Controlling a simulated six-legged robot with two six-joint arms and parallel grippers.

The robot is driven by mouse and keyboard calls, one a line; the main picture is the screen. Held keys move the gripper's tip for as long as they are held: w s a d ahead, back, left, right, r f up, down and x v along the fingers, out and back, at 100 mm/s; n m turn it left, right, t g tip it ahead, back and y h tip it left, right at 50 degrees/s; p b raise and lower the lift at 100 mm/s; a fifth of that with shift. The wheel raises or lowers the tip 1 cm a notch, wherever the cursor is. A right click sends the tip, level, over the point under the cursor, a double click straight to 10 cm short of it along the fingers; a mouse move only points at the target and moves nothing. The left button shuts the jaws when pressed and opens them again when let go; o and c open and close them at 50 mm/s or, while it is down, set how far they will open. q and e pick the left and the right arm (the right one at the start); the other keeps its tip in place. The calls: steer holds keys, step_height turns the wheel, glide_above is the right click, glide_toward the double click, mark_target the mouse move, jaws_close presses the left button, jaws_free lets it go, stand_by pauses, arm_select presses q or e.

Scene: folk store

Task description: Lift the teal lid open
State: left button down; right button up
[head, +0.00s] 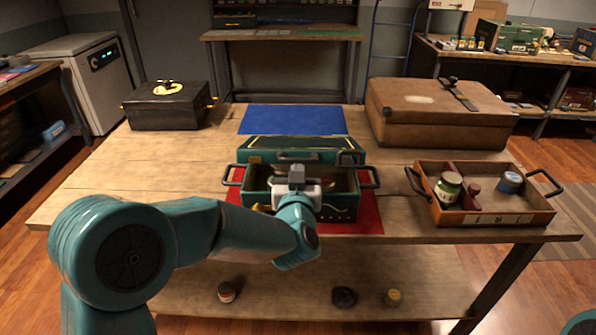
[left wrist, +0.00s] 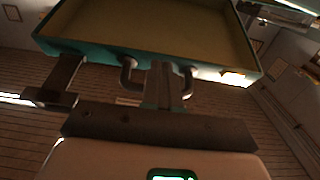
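The teal toolbox (head: 258,201) sits on a red mat at the table's front middle, with dark handles on both sides. Its teal lid (head: 260,156) is raised at the back, and the box's interior shows. In the left wrist view the lid (left wrist: 98,47) shows its tan inside and a dark handle (left wrist: 129,72) on its edge. My left gripper (head: 297,168) reaches over the box to the lid's handle. In the left wrist view its fingers (left wrist: 165,82) are close together across the middle of the handle, hiding that part. My right gripper is out of view.
A wooden tray (head: 485,217) with jars stands right of the box. A brown suitcase (head: 430,122) is at the back right, a black case (head: 165,112) at the back left. A blue mat (head: 292,119) lies clear behind the lid. The red mat (head: 367,217) shows beside the box.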

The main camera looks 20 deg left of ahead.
arm_select(q)
steer(key=shift+r, duration=0.15)
steer(key=shift+w+a+r+p, duration=0.1)
steer(key=shift+w+r+p, duration=0.15)
steer(key=shift+r+p, duration=0.3)
steer(key=shift+w+r+p, duration=0.2)
steer(key=shift+r+p, duration=0.2)
steer(key=shift+r, duration=0.15)
steer(key=shift+w+a+r+p, duration=0.1)
steer(key=shift+w+r+p, duration=0.25)
steer(key=shift+r+p, duration=0.3)
steer(key=shift+w+a+r, duration=0.1)
steer(key=shift+w+r, duration=0.1)
steer(key=shift+r, duration=0.25)
steer(key=shift+w+r+p, duration=0.1)
steer(key=shift+p, duration=0.25)
